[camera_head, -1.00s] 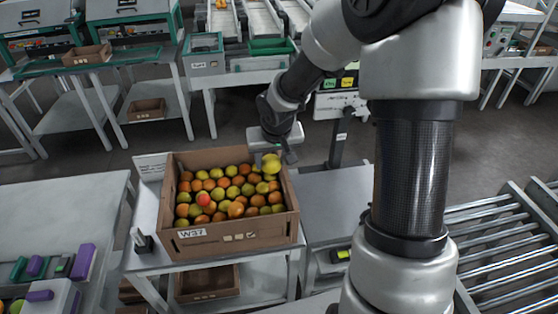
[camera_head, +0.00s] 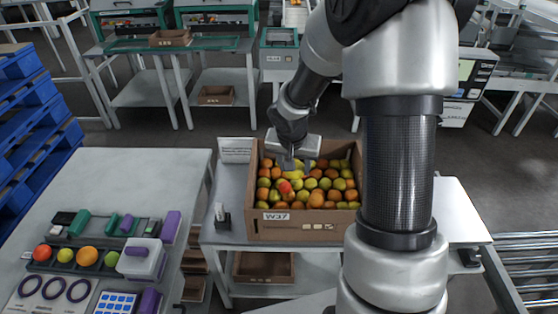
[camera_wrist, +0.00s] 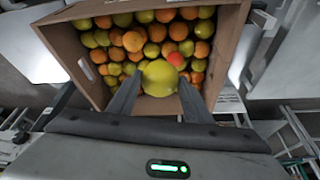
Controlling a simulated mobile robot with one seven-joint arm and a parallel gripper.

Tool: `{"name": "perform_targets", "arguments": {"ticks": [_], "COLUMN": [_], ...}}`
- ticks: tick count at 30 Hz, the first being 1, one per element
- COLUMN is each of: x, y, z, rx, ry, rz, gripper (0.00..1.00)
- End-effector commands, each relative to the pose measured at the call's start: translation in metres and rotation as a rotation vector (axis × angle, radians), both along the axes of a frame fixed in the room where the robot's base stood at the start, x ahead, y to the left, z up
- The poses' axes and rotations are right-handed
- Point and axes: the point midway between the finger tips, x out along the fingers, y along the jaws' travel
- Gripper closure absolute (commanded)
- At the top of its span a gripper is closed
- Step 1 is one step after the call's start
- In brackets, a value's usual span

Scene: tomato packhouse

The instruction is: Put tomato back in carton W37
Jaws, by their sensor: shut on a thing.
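Carton W37 (camera_head: 328,228) is a brown open box on a small table, filled with orange, yellow-green and a few red tomatoes. Its label faces the front. My gripper (camera_head: 290,166) is above the left back part of the carton, pointing down. In the wrist view my gripper (camera_wrist: 158,88) is shut on a yellow-green tomato (camera_wrist: 160,77), one finger on each side. The carton's wall (camera_wrist: 70,62) and its fruit show behind the held tomato. I cannot tell exactly how high the tomato is above the fruit.
A grey bench (camera_head: 130,180) on the left holds a tray with several fruits, purple and green tools and a keypad. A small upright device (camera_head: 221,216) and a white card (camera_head: 236,150) stand beside the carton's left side. Blue pallets (camera_head: 30,130) are at far left.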

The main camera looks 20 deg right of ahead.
Motion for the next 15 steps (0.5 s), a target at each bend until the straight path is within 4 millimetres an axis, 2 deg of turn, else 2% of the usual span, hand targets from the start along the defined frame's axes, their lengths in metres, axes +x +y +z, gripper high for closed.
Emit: {"name": "perform_targets", "arguments": {"ticks": [3,7,10,15], "x": [-0.007,-0.013,-0.016,-0.019], "y": [-0.029,-0.055,-0.066,-0.073], "z": [-0.003,-0.005,-0.006,-0.01], "rx": [-0.008,-0.017,-0.022,-0.025], "ry": [0.0,-0.009,-0.017,-0.022], "rz": [-0.208,-0.396,-0.485,-0.538], "gripper": [0.65,0.65,0.65,0.65]}}
